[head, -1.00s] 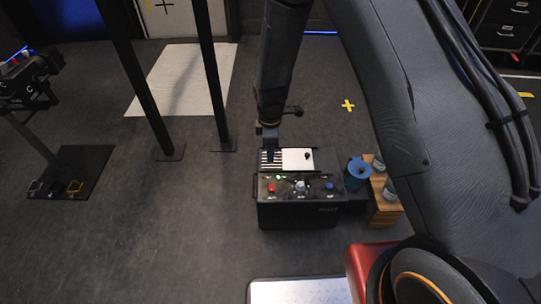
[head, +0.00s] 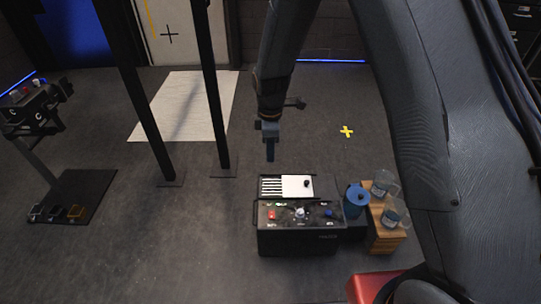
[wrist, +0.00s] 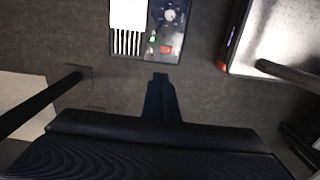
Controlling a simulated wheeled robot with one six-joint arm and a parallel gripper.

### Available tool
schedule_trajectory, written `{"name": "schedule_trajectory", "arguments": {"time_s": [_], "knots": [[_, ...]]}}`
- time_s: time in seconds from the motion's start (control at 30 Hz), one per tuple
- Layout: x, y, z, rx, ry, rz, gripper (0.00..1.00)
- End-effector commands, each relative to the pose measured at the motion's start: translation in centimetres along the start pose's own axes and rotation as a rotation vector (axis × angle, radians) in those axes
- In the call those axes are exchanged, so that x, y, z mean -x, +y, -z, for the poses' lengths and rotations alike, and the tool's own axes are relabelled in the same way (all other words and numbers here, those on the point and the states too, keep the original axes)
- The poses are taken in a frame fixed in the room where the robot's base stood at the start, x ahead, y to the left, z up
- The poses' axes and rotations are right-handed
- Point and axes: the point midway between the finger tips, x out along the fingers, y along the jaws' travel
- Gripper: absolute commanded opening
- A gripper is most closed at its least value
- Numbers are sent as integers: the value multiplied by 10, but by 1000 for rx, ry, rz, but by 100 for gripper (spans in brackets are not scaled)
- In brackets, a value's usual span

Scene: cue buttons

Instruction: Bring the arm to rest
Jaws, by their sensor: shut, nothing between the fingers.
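My gripper (head: 270,154) points down and is shut, with nothing held. In the head view it hangs in the air above and behind the cue button box (head: 298,243). The wrist view shows my gripper (wrist: 160,88) too, with the box (wrist: 144,40) past its tip and apart from it. The box top has a red button (head: 272,215), a knob (head: 300,212) in the middle and a blue button (head: 329,213). A slotted white panel (head: 297,186) lies at its back. A small green light (wrist: 153,38) shows beside the red button in the wrist view.
A wooden stand (head: 386,238) with clear jars (head: 395,216) and a blue container (head: 357,202) stand right of the box. Two dark posts (head: 210,90) rise to the left. A second console (head: 35,108) is at far left. A white mat (head: 187,105) lies behind.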

Motion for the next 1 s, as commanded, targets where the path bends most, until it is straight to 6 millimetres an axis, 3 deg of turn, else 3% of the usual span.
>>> {"name": "schedule_trajectory", "arguments": {"time_s": [0.3, 0.43, 0.67, 0.8, 1.0], "knots": [[0, 0, 0, -1, 0, 0, 0], [13, -4, -3, -42, 2, -3, 0], [81, -42, -26, -313, 13, -7, 0], [123, -78, -43, -518, 21, -4, 0], [170, -135, -67, -810, 32, 2, 0]]}}
